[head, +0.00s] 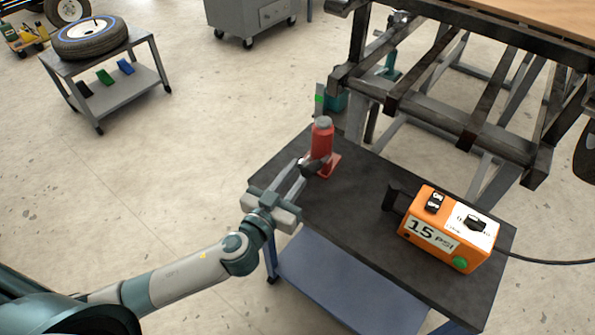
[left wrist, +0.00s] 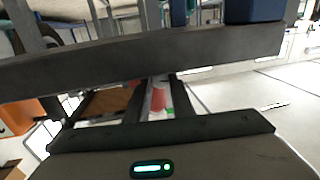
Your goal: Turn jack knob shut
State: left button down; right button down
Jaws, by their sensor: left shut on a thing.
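The red bottle jack (head: 322,140) with a grey top stands upright on the dark tabletop of a cart, near its far left edge. My left gripper (head: 311,166) reaches in from the left, with its fingertips at the lower side of the jack. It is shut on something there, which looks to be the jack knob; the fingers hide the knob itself. In the left wrist view the red jack (left wrist: 158,101) shows between the two dark fingers (left wrist: 155,95). My right gripper is not in view.
An orange box (head: 437,243) marked 15 PSI stands on the cart top (head: 350,215), with a black cable off to the right. A dark metal frame (head: 435,110) rises behind the jack. A tyre (head: 90,38) lies on a grey cart at the back left.

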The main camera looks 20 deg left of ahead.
pick_arm(q)
jog(key=shift+m, duration=1.7)
jog(key=shift+m+p, duration=0.4)
jog(key=shift+m, duration=0.4)
jog(key=shift+r+m, duration=0.1)
jog(key=shift+m, duration=0.4)
jog(key=m+p, duration=0.1)
jog(key=m, duration=0.3)
jog(key=shift+m+p, duration=0.3)
jog(key=m+p, duration=0.1)
jog(key=m, duration=0.2)
jog(key=shift+m+h, duration=0.4)
jog(key=shift+m+p, duration=0.3)
jog(key=shift+m, duration=1)
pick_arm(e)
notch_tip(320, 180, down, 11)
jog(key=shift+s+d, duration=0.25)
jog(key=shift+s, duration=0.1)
pick_arm(q)
jog(key=shift+f, duration=0.2)
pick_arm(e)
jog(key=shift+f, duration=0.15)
